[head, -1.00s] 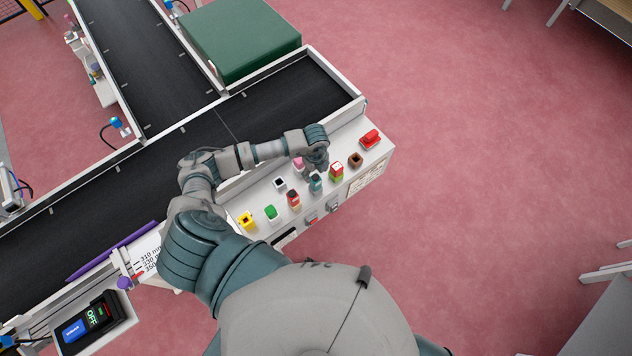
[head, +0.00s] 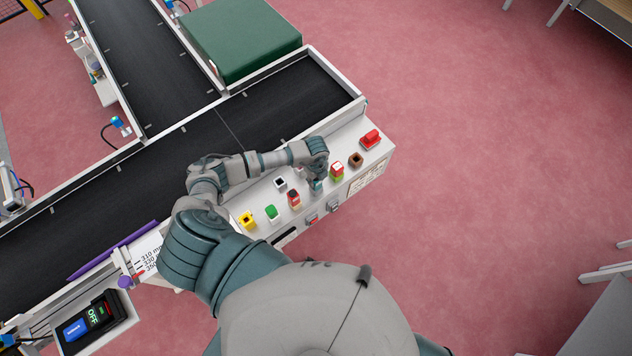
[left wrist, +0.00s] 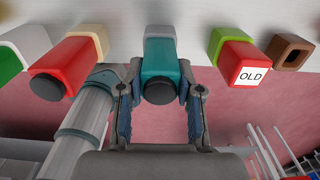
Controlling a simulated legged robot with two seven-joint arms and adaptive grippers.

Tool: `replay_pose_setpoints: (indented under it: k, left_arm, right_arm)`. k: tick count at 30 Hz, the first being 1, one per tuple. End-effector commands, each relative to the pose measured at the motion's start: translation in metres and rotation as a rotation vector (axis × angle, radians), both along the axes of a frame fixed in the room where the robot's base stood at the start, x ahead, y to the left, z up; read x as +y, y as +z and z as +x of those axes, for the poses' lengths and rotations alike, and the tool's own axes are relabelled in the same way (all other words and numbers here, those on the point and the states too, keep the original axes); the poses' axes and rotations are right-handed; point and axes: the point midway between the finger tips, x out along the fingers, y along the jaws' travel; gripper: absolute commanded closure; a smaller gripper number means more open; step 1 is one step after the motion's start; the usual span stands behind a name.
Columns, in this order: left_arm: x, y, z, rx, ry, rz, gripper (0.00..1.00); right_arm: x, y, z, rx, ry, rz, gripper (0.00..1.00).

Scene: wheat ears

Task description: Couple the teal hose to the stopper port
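A teal block with a dark round end (left wrist: 160,72) sits on a grey base on the pale panel, in the middle of the left wrist view. I take it for the teal hose. In the head view its teal part (head: 316,187) shows just below my left gripper (head: 317,172). In the left wrist view the two fingers of my left gripper (left wrist: 160,100) stand on either side of the teal block, close to its sides. They look open around it; contact is unclear. I cannot tell which fitting is the stopper port. My right gripper is not in view.
A red block with a dark end (left wrist: 62,72) and a green-and-red block labelled OLD (left wrist: 240,62) flank the teal one. A brown hollow block (left wrist: 290,50) lies farther right. Yellow (head: 247,220) and green (head: 272,213) fittings share the panel. A dark conveyor (head: 290,100) runs behind.

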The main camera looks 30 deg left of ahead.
Motion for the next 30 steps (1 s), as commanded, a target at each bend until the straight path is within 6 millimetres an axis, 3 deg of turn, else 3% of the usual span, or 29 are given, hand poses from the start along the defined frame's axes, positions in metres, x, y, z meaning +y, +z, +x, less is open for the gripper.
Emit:
replay_pose_setpoints:
  k: [12, 20, 30]
  left_arm:
    - [0.000, 0.003, 0.001, -0.001, 0.000, 0.001, 1.00]
    - [0.000, 0.036, 0.001, -0.005, -0.001, -0.001, 1.00]
    - [-0.032, 0.042, -0.077, 0.002, -0.005, -0.002, 1.00]
  right_arm:
    - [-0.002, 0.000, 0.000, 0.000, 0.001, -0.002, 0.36]
    - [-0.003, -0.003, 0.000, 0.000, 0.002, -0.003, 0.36]
    - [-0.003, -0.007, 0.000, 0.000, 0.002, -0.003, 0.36]
